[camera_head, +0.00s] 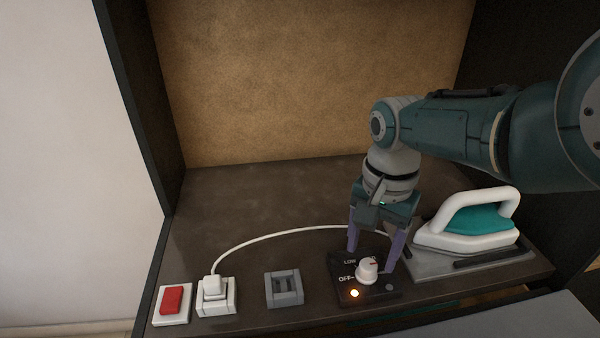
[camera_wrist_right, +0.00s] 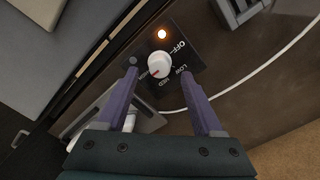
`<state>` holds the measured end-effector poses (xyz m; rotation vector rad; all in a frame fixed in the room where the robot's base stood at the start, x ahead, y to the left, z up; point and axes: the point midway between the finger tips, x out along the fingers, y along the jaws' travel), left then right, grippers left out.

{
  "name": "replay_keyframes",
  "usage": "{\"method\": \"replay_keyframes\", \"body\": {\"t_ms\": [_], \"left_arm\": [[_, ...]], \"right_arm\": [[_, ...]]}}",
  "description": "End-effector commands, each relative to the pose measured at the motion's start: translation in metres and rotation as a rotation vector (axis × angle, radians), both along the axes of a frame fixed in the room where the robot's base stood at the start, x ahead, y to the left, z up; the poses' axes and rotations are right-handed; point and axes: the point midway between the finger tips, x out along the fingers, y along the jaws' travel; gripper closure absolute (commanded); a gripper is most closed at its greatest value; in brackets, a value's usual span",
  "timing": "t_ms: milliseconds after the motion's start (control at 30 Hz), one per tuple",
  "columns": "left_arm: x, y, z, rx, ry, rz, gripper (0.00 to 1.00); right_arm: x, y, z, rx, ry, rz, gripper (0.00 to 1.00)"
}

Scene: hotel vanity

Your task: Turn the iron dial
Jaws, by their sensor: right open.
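The iron dial, a white round knob (camera_head: 367,270), sits on a black panel (camera_head: 345,289) with OFF and LOW labels and a lit orange lamp (camera_head: 354,293). The white and teal iron (camera_head: 470,225) stands on a grey plate to the right. My left gripper is not in view.
A red switch (camera_head: 172,299), a white plug in its socket (camera_head: 214,291) and a grey switch block (camera_head: 284,288) line the counter's front, left of the panel. A white cord (camera_head: 270,234) arcs behind them. The rear left counter (camera_head: 230,205) is clear.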

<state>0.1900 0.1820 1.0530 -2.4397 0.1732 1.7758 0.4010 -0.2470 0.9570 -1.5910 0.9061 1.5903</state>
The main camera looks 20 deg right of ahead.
Motion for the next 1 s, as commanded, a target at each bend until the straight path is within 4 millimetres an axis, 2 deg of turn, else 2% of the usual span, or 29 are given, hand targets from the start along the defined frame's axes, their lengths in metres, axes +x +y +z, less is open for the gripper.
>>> {"method": "replay_keyframes", "body": {"t_ms": [33,100,333,500,1000], "left_arm": [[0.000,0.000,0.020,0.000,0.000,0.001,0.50],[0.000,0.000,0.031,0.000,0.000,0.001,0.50],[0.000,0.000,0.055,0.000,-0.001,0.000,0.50],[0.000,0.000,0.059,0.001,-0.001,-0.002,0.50],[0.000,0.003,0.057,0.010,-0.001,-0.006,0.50]], "right_arm": [[0.000,0.000,0.020,0.000,0.000,0.000,0.31],[0.000,0.000,0.032,0.000,0.000,0.000,0.31],[0.000,0.000,0.063,0.000,0.000,0.000,0.31],[0.000,0.000,0.068,0.000,0.001,0.000,0.31],[-0.002,0.000,0.066,-0.002,0.000,0.011,0.31]]}}
